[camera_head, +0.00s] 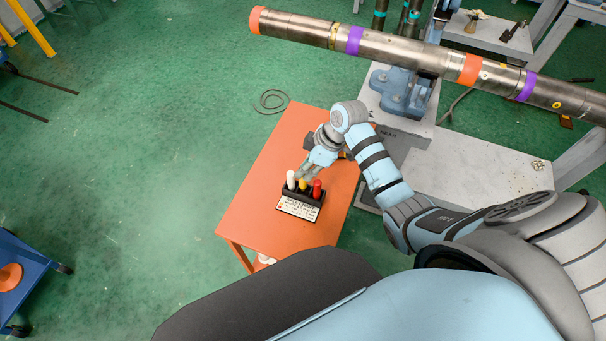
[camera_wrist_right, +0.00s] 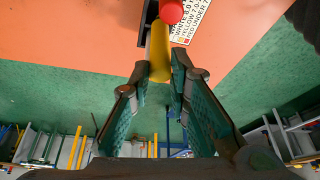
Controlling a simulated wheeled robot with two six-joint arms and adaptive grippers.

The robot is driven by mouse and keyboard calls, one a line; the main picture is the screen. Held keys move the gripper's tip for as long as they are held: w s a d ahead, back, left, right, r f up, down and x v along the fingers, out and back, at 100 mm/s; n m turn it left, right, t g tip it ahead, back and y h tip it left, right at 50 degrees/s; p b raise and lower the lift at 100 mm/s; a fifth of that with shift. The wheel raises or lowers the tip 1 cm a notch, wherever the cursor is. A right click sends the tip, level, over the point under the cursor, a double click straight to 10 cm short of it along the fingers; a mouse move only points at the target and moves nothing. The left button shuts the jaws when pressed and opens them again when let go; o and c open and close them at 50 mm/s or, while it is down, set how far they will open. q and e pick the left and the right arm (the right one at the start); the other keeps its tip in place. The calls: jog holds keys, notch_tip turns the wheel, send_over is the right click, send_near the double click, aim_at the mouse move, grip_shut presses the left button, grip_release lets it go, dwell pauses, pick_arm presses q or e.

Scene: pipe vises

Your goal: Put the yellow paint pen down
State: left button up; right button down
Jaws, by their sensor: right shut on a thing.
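The yellow paint pen (camera_head: 303,184) stands upright in the middle of a small black holder (camera_head: 288,191) on the orange table. A white pen (camera_head: 291,178) stands left of it and a red pen (camera_head: 317,188) stands right of it. My right gripper (camera_head: 305,175) is right behind the yellow pen. In the right wrist view, its green-padded fingers (camera_wrist_right: 167,80) are shut on the yellow pen (camera_wrist_right: 160,50). The red pen (camera_wrist_right: 171,11) overlaps the yellow pen there. The holder hides the pens' lower ends. My left gripper is not in view.
The orange table top (camera_head: 262,180) is clear left of the holder. A printed label (camera_head: 298,208) is on the holder's front. A long banded pipe (camera_head: 400,50) lies in a blue vise (camera_head: 403,92) behind. A blue cart (camera_head: 30,280) stands at far left.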

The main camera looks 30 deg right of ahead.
notch_tip(320, 180, down, 4)
jog(key=b, duration=0.3)
jog(key=shift+r+b, duration=0.1)
jog(key=shift+b, duration=0.3)
jog(key=shift+s+r, duration=0.1)
jog(key=shift+r, duration=0.1)
jog(key=shift+f, duration=0.1)
jog(key=c, duration=1.5)
grip_release()
jog(key=p+v, duration=0.2)
jog(key=v, duration=1)
jog(key=shift+d, duration=0.1)
